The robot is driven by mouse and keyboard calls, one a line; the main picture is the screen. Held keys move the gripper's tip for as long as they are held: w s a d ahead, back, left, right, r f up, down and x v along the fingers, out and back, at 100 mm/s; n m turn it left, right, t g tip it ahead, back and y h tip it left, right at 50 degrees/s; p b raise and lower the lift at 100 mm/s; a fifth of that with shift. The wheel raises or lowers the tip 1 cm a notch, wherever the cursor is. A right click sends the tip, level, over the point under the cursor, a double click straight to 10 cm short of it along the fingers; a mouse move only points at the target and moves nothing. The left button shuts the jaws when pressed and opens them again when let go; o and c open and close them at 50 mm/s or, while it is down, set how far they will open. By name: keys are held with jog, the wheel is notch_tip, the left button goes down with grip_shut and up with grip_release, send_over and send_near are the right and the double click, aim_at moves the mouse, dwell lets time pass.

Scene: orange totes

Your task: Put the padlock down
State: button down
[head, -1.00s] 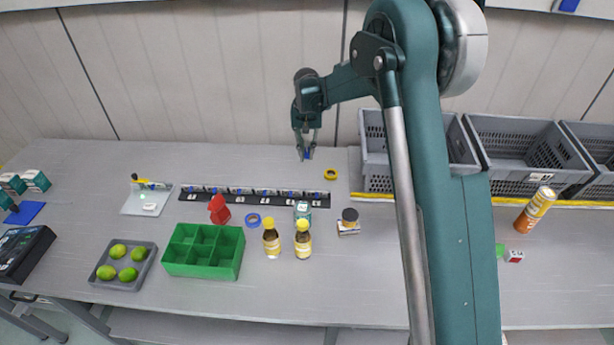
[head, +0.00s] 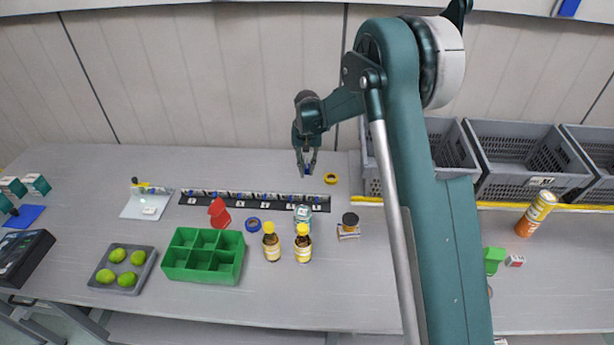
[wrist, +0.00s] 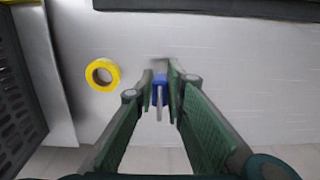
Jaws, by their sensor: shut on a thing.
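My gripper (head: 306,170) is at the back middle of the table, above its surface, between the black strip and the back wall. It is shut on the blue padlock (wrist: 159,84). In the wrist view the padlock sits between the two green fingertips (wrist: 161,78), with a thin pale metal part showing below the blue body. In the head view the padlock is only a small blue spot between the fingers. Bare grey tabletop (wrist: 220,60) lies beneath; I cannot tell the exact gap.
A yellow tape roll (head: 330,178) lies close beside my gripper; it also shows in the wrist view (wrist: 91,75). The black strip (head: 225,198) with numbered labels lies in front. A grey crate (wrist: 14,90) stands on the tape side. The table is clear towards the back left.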

jog(key=shift+f, duration=1.85)
jog(key=shift+f, duration=0.2)
jog(key=c, duration=2.4)
grip_release()
jog(key=shift+o, duration=0.2)
jog(key=shift+r, duration=0.2)
notch_tip(320, 180, up, 12)
